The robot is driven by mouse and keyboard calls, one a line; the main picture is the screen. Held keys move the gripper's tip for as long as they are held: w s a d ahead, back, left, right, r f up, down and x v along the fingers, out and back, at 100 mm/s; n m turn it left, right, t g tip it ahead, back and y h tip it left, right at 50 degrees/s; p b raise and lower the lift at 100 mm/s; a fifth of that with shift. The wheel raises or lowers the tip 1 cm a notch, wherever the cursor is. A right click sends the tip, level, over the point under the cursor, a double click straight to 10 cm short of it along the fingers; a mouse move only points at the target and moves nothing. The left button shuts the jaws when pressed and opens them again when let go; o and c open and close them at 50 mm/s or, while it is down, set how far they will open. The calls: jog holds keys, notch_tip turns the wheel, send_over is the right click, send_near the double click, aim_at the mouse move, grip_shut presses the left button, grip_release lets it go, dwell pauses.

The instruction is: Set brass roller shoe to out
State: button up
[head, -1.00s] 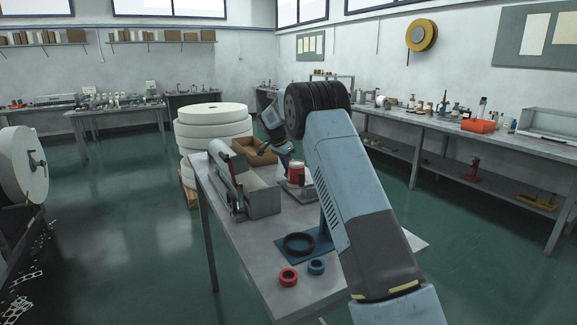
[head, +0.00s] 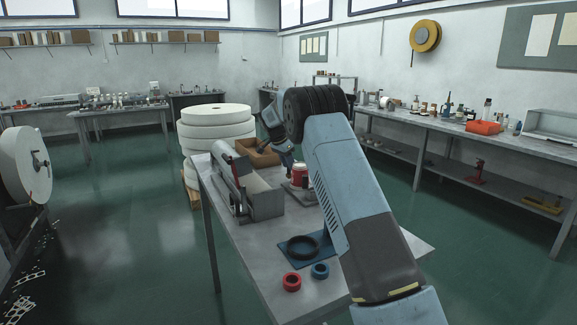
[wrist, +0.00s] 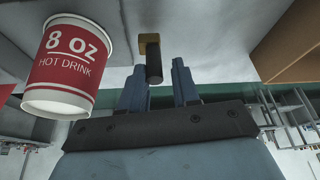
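In the wrist view, a small brass-coloured block (wrist: 149,41) with a dark round-ended stub (wrist: 154,69) shows between and just beyond my fingertips. It looks like the brass roller shoe; its in or out setting cannot be told. My gripper (wrist: 156,72) is open, with a finger on each side of the stub and visible gaps. A red and white "8 oz hot drink" cup (wrist: 66,62) is close on the left of the fingers. In the head view the cup (head: 299,173) stands on the machine on the table, beside my gripper (head: 287,158). The shoe is not distinguishable there.
The grey table (head: 262,262) holds a metal trough unit (head: 262,204), a black ring (head: 302,247) on a blue plate, a red ring (head: 291,282) and a blue ring (head: 320,270). A cardboard box (head: 258,154) stands behind. Stacked white rolls (head: 216,130) are at the left.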

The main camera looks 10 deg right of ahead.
jog(key=v, duration=1.2)
jog(key=shift+a+r, duration=0.15)
jog(key=shift+r, duration=0.2)
jog(key=shift+s, duration=0.1)
